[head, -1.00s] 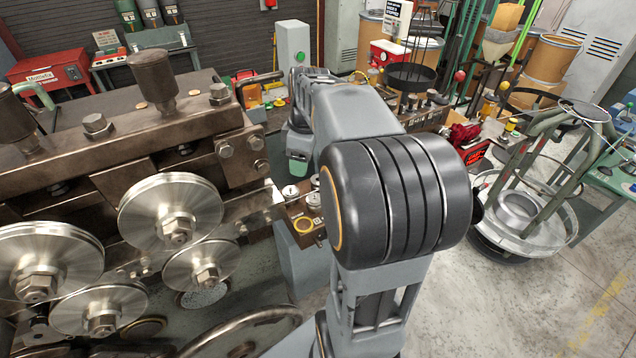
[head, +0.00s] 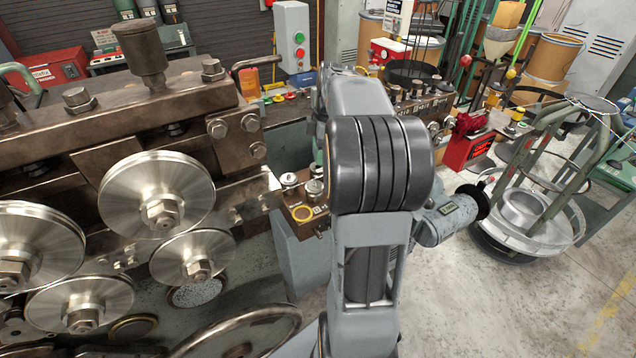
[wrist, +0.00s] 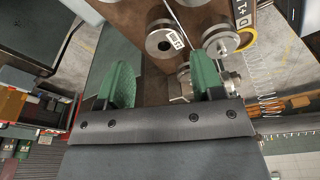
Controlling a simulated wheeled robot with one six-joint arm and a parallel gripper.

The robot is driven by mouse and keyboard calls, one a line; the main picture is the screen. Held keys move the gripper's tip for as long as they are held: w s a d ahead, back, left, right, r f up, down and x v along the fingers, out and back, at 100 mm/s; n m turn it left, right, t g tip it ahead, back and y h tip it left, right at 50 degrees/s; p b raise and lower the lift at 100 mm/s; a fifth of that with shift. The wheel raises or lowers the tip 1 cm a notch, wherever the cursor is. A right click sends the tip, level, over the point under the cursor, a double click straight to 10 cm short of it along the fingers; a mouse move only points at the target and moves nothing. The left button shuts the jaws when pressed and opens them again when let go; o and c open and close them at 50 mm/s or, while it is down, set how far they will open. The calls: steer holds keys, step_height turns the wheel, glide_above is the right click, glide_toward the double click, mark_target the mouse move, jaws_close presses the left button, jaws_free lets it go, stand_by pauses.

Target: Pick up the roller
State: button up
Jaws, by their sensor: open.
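Small metal rollers stand on a brown wooden block (head: 322,222) beside the big coiling machine in the head view. In the wrist view, one flanged steel roller (wrist: 164,40) with a small white label stands on the block just beyond the gap between my fingers. A second steel roller (wrist: 219,42) stands to its right, and more metal parts show lower down, partly hidden by the right finger. My gripper (wrist: 163,82) is open, its two green fingers apart with no roller held between them. In the head view my arm hides most of it.
The coiling machine with several large steel wheels (head: 158,198) fills the left. A round wire stand (head: 525,215) is further right. A grey control post (head: 292,45) stands behind.

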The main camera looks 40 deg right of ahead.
mark_target(318, 167)
steer(key=shift+w+a+f+b, duration=0.1)
steer(key=shift+a+f+b, duration=0.05)
steer(key=shift+f+b, duration=0.75)
steer(key=shift+w+a+f+b, duration=0.15)
steer(key=shift+f+b, duration=0.4)
steer(key=shift+f, duration=0.6)
steer(key=shift+w+a+f+b, duration=0.1)
steer(key=shift+f+b, duration=0.65)
steer(key=shift+f, duration=0.25)
steer(key=shift+r, duration=0.1)
steer(key=shift+c, duration=0.2)
steer(key=c, duration=0.9)
steer(key=shift+r, duration=0.1)
steer(key=shift+c, duration=0.2)
steer(key=shift+r, duration=0.15)
